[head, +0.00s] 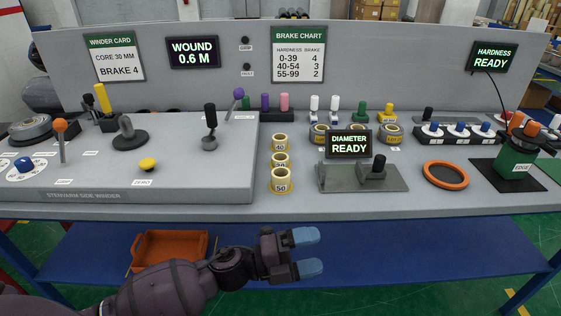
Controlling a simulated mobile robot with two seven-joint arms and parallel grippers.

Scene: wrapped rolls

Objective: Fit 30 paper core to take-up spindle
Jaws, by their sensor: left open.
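Three short cream paper cores stand in a column on the bench, right of the grey winder. The far one (279,143) reads 40 and the near one (281,182) reads 50. The middle core (280,161) has a partly hidden label that looks like 30. A grey disc with an upright post (127,134) stands on the winder; I cannot tell for sure that it is the take-up spindle. My left gripper (308,252) has blue fingertips, is open and empty, and is in front of the bench edge, nearer than the cores. My right gripper is not in view.
A diameter gauge (349,144) reading READY stands right of the cores. An orange ring (445,175) and green edge device (515,158) lie farther right. Levers (210,125) rise from the winder. An orange bin (168,250) sits on the blue lower shelf.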

